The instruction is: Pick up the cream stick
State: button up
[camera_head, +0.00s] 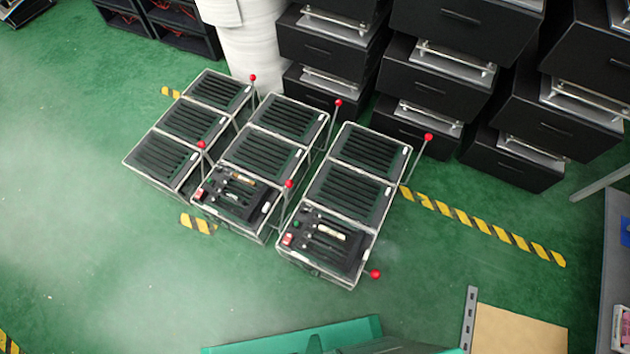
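Two small pale sticks lie in dark front panels of the lever fixtures. A cream-white stick (330,232) lies in the panel of the front right fixture (345,265), near a red switch. A tan stick (241,180) lies in the panel of the front middle fixture (225,215), with other small light pieces beside it. Both are too small to make out in detail, and I cannot be sure which one is the cream stick. My gripper is not in view, and nothing is seen touching either stick.
Red-knobbed levers (289,184) stick up beside the fixtures; one red knob (375,274) sits low at the front right. Black drawer cabinets (435,80) and a white cylinder (252,45) stand behind. A tan board (518,332) is at lower right. Green floor (90,220) is clear at left.

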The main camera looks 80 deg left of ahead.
aim_at(340, 238)
jog(key=u, duration=3.6)
jog(key=k, duration=1.15)
jog(key=z, duration=0.85)
jog(key=i, duration=1)
